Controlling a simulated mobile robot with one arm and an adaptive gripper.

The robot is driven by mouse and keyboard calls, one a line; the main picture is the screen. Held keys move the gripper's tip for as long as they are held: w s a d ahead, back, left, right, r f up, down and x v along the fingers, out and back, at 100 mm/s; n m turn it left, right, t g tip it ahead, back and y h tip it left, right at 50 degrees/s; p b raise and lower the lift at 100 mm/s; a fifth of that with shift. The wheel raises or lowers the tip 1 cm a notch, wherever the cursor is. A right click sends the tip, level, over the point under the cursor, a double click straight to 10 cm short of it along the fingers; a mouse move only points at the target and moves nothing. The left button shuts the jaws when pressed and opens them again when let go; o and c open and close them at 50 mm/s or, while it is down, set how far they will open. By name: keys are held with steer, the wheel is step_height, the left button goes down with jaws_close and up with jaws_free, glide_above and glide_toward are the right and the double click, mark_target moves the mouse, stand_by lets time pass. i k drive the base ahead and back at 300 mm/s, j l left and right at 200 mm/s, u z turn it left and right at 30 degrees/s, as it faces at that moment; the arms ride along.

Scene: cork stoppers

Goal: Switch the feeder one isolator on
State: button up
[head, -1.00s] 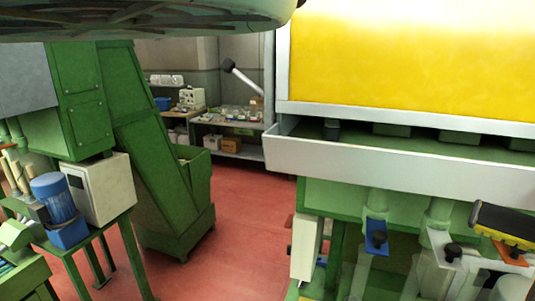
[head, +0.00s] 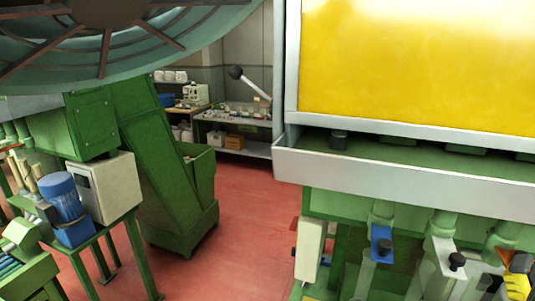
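I cannot pick out the feeder one isolator for certain. A pale box (head: 309,248) is fixed to the green machine's left leg, with small parts on its left side too small to read. A larger off-white box (head: 108,187) stands on a green stand beside a blue motor (head: 63,196); no switch handle can be made out on it. No gripper can be made out clearly. A yellow and dark shape (head: 517,272) is cut off by the right edge; I cannot tell what it is.
A green machine with a yellow panel (head: 415,65) and grey trough (head: 400,178) fills the right. A black-knobbed lever (head: 237,73) sticks out left of it. A round teal structure (head: 110,40) hangs overhead. Red floor (head: 250,210) is open between the machines.

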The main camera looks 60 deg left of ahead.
mark_target(293, 226)
steer(key=j+u, duration=0.3)
steer(key=j, duration=0.55)
steer(key=j+u, duration=0.3)
steer(key=j, duration=0.5)
steer(key=i+j+u, duration=0.1)
steer(key=j+u, duration=0.2)
steer(key=j, duration=0.55)
steer(key=i+j+u, duration=0.2)
steer(key=i+j, duration=0.1)
